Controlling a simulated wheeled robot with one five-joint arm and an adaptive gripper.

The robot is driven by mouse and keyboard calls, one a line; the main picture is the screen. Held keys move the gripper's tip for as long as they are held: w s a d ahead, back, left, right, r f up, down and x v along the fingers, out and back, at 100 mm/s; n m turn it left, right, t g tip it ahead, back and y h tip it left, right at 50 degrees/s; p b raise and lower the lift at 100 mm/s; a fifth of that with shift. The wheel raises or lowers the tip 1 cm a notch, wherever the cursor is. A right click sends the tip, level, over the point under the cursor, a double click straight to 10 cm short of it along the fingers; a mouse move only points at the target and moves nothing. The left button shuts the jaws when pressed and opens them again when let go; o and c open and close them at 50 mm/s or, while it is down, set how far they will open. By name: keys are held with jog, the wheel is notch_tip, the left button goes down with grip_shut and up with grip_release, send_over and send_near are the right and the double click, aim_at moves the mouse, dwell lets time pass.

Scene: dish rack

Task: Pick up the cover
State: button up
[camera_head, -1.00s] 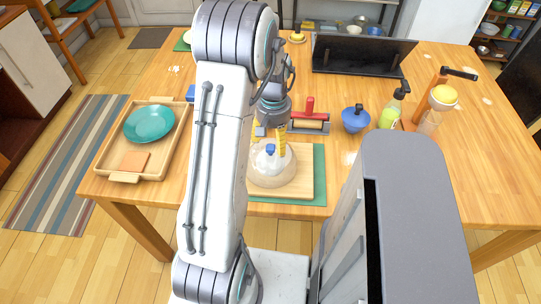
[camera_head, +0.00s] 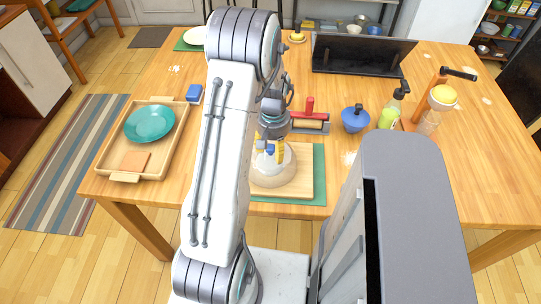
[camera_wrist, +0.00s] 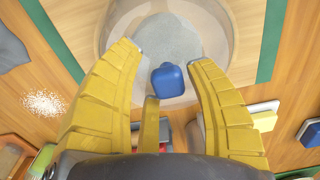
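The cover (camera_head: 285,177) is a clear dome with a blue knob (camera_head: 270,149) on top. It sits on a wooden board (camera_head: 305,168) over a green mat (camera_head: 319,180). My gripper (camera_head: 270,150) has yellow fingers and is just above the dome. In the wrist view, my gripper (camera_wrist: 167,58) is open, with fingers spread on both sides of the blue knob (camera_wrist: 169,81) and a gap on each side. The clear dome (camera_wrist: 216,32) shows beyond the fingertips.
A wooden tray (camera_head: 175,150) with a teal plate (camera_head: 150,124) is at left. A blue sponge (camera_head: 194,93) lies above it. A black rack (camera_head: 362,55) is at the back.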

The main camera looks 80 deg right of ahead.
grip_shut()
jog(key=shift+r, duration=0.1)
dwell(0.4)
